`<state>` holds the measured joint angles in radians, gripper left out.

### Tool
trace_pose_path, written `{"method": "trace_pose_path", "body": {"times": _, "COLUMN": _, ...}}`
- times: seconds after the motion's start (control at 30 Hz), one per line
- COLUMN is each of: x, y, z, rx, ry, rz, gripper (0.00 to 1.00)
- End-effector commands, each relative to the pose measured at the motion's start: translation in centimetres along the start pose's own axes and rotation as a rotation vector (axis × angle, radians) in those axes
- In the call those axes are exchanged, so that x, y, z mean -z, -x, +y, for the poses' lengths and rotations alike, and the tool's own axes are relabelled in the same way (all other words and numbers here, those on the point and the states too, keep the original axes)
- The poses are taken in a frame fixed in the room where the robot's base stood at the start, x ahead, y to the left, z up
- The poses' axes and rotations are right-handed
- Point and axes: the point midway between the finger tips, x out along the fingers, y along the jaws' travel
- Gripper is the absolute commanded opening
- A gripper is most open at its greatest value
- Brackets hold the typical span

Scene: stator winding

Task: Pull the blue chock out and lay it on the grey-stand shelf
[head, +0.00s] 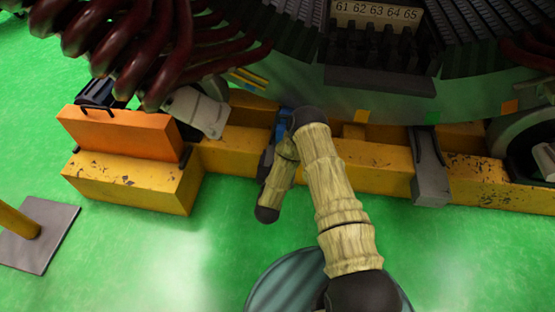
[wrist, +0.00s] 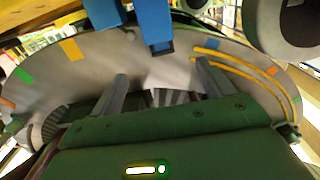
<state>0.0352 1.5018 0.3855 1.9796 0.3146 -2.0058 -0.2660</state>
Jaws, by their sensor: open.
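The blue chock (wrist: 156,28) shows at the top of the wrist view, ahead of my fingers. A second blue part (wrist: 103,13) shows left of it; I cannot tell if they are one piece. In the head view a bit of blue (head: 286,115) shows at the yellow beam under the big machine, mostly hidden by my arm. My gripper (wrist: 161,70) is open, its two grey fingers apart with nothing between them, and the chock lies beyond the tips. No grey-stand shelf can be made out in these views.
A grey chock (head: 430,172) straddles the yellow beam (head: 375,165) at right. An orange block (head: 120,134) sits on a yellow block at left. A grey plate with a yellow post (head: 48,238) stands at far left. Dark red coils hang above. The green floor in front has free room.

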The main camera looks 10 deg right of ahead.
Motion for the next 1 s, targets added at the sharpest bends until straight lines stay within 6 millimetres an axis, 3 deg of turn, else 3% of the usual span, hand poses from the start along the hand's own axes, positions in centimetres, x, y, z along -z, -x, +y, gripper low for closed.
{"method": "trace_pose_path", "body": {"times": 0.17, "x": -0.1, "y": -0.4, "z": 0.0, "rx": 0.000, "ry": -0.001, "rz": 0.000, "gripper": 0.80}}
{"method": "trace_pose_path", "body": {"times": 0.33, "x": -0.2, "y": -2.0, "z": 0.0, "rx": -0.002, "ry": -0.002, "rz": 0.002, "gripper": 0.80}}
{"method": "trace_pose_path", "body": {"times": 1.0, "x": -0.3, "y": -12.6, "z": 0.0, "rx": -0.002, "ry": -0.002, "rz": 0.003, "gripper": 0.80}}
